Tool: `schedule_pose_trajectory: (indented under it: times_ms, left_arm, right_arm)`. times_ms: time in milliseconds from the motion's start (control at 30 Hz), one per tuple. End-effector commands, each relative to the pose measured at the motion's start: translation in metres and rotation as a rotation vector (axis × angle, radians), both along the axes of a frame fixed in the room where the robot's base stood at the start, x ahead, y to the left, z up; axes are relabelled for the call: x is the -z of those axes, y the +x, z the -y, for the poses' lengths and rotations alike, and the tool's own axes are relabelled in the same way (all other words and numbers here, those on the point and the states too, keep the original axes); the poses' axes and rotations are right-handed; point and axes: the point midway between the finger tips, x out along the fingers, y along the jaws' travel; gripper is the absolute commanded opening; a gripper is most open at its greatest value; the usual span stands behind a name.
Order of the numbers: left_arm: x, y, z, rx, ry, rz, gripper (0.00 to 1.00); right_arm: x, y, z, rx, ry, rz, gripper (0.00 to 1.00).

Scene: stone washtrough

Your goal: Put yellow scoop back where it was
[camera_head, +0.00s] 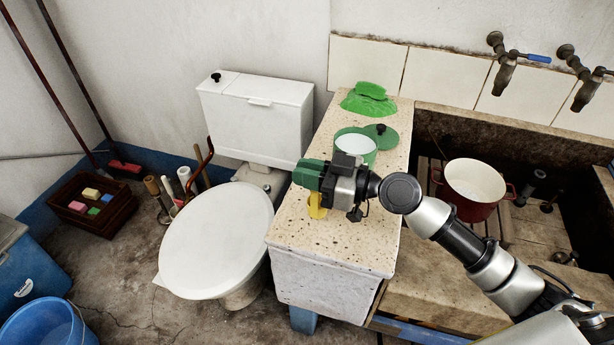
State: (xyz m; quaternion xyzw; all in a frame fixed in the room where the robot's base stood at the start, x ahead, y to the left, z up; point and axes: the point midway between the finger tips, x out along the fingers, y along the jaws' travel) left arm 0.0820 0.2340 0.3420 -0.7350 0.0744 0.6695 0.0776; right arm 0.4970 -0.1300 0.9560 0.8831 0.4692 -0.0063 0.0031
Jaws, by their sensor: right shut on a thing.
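The yellow scoop (316,207) is at the front left of the speckled stone counter (345,244), partly hidden by my right gripper. My right gripper (317,191) is shut on the scoop, low over the counter. I cannot tell whether the scoop touches the stone. A green round container (371,157) with white contents stands behind the gripper, partly covered by it. Its green lid (384,142) with a black knob lies beside it at the right. My left gripper is not in view.
A green crumpled bag (368,98) lies at the counter's back. The toilet (215,240) is at the left. The stone trough at the right holds a red pot (472,207), with taps (505,68) above. The counter's front part is mostly clear.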

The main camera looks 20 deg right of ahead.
Motion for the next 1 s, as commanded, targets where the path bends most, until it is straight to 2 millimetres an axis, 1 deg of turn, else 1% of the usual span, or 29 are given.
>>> schedule_pose_trajectory:
  times_ms: [33, 133, 400, 600, 633, 700, 800, 1000]
  left_arm:
    - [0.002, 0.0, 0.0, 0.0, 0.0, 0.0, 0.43]
    - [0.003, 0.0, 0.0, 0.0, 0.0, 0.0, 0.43]
    - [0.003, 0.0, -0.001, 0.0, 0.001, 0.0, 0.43]
    - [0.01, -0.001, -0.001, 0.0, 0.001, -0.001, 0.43]
    - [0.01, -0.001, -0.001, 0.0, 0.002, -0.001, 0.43]
    - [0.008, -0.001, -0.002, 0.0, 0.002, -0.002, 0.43]
    - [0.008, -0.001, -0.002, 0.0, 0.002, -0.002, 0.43]
    - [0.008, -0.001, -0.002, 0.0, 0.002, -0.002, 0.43]
  right_arm:
    - [0.009, 0.0, 0.0, 0.001, 0.002, -0.003, 0.0]
    - [0.018, 0.0, 0.0, 0.001, 0.002, -0.001, 0.0]
    - [0.019, 0.0, 0.0, 0.0, 0.001, 0.002, 0.0]
    - [0.024, 0.0, 0.0, 0.0, 0.001, 0.003, 0.0]
    - [0.023, 0.0, 0.0, 0.0, 0.001, 0.002, 0.16]
    - [0.022, 0.0, 0.001, 0.0, 0.0, 0.001, 0.26]
    - [0.022, 0.0, 0.001, 0.0, 0.0, 0.001, 0.4]
    - [0.022, 0.0, 0.001, 0.0, 0.0, 0.001, 0.4]
